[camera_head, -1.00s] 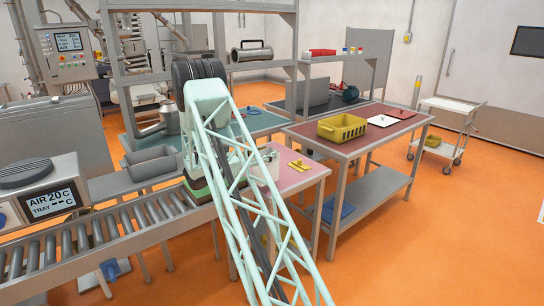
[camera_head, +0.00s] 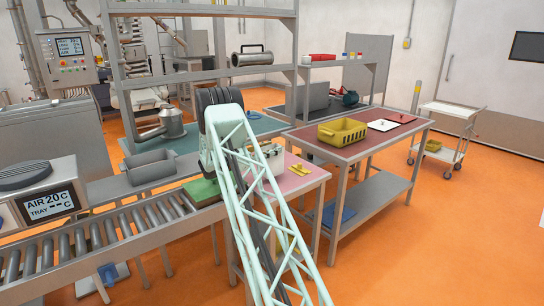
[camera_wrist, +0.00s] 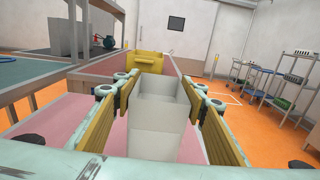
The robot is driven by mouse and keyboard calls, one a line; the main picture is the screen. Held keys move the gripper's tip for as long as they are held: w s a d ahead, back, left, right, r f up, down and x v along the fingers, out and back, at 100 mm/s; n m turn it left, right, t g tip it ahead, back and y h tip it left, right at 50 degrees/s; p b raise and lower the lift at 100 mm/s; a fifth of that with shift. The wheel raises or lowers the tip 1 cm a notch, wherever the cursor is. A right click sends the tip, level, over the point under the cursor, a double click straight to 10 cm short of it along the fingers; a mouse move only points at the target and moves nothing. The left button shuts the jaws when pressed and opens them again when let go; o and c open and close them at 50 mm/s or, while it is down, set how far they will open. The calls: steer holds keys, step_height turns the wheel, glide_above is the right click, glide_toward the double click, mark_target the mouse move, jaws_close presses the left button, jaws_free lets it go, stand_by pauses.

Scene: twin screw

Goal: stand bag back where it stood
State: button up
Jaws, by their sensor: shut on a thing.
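The bag (camera_wrist: 158,135) is a plain pale grey-white, box-like shape in the wrist view. My gripper (camera_wrist: 160,90) is shut on it, with a yellow pad along each side. The pink-topped table (camera_wrist: 75,118) shows below and beside the bag. I cannot tell whether the bag touches the table top. In the head view my gripper (camera_head: 268,149) is small and partly hidden behind my lattice arm, over the back of the pink table (camera_head: 299,181).
A yellow crate (camera_head: 342,132) stands on the red-topped bench (camera_head: 378,142) beyond. The roller conveyor (camera_head: 95,240) with a green block (camera_head: 203,192) lies left. A grey tray (camera_head: 151,167) sits behind it.

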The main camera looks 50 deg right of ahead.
stand_by(0.3)
steer(key=shift+w+d+f+b, duration=0.1)
steer(key=shift+d+f+b, duration=0.1)
steer(key=shift+f, duration=0.7)
steer(key=shift+w+d+f+b, duration=0.1)
steer(key=shift+f+b, duration=0.1)
steer(key=shift+f, duration=0.75)
steer(key=o, duration=0.9)
steer(key=shift+o, duration=0.2)
